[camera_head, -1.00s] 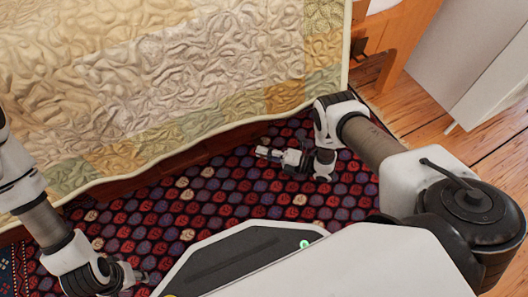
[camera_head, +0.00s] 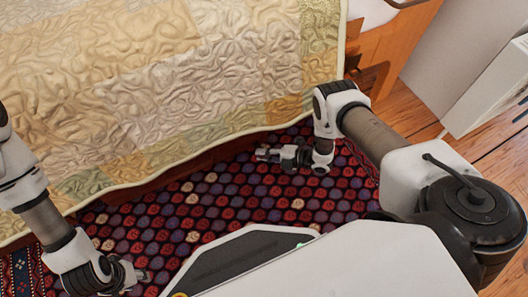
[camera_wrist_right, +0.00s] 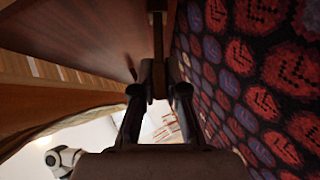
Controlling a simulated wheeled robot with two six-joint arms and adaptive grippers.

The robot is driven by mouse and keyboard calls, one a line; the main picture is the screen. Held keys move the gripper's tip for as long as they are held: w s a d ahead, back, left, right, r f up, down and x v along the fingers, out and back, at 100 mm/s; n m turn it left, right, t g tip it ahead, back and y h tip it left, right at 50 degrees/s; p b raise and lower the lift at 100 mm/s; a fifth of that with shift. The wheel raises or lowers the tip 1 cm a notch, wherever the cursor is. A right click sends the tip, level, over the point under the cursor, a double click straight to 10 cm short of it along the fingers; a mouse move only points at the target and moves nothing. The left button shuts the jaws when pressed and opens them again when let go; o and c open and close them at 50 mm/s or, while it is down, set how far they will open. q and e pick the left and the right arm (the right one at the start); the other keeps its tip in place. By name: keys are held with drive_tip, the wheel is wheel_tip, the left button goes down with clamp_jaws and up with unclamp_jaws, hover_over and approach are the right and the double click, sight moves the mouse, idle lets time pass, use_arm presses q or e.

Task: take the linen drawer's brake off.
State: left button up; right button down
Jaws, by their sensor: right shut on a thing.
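My right gripper (camera_head: 262,155) is low over the rug, at the bottom edge of the bed's hanging quilt. In the right wrist view its fingers (camera_wrist_right: 160,80) are closed on a narrow dark upright bar (camera_wrist_right: 157,35), which looks like the brake lever. A dark reddish-brown wooden panel (camera_wrist_right: 85,35), probably the linen drawer's front, stands beside that bar. In the head view only a strip of wood (camera_head: 215,155) shows under the quilt. My left gripper (camera_head: 138,275) is at the lower left over the rug, away from the drawer; its jaw opening is too small to judge.
The patchwork quilt (camera_head: 150,80) hangs over the bed side, close above my right gripper. A wooden bed post (camera_head: 405,45) and a white cabinet (camera_head: 490,85) stand at the right. The dark patterned rug (camera_head: 225,205) is clear between my grippers.

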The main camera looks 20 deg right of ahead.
sight(261, 147)
drive_tip(key=shift+w+r+m+g+h+p, duration=0.4)
drive_tip(key=shift+w+r+m+g+p, duration=0.1)
drive_tip(key=shift+r+m+g+p, duration=0.3)
drive_tip(key=shift+w+r+m+g+h, duration=0.3)
drive_tip(key=shift+w+r+m+g, duration=0.15)
drive_tip(key=shift+g, duration=0.55)
drive_tip(key=c, duration=1.2)
unclamp_jaws()
drive_tip(key=v, duration=1.1)
drive_tip(key=shift+s+d+r, duration=0.15)
drive_tip(key=shift+d+r, duration=0.1)
drive_tip(key=shift+d, duration=0.05)
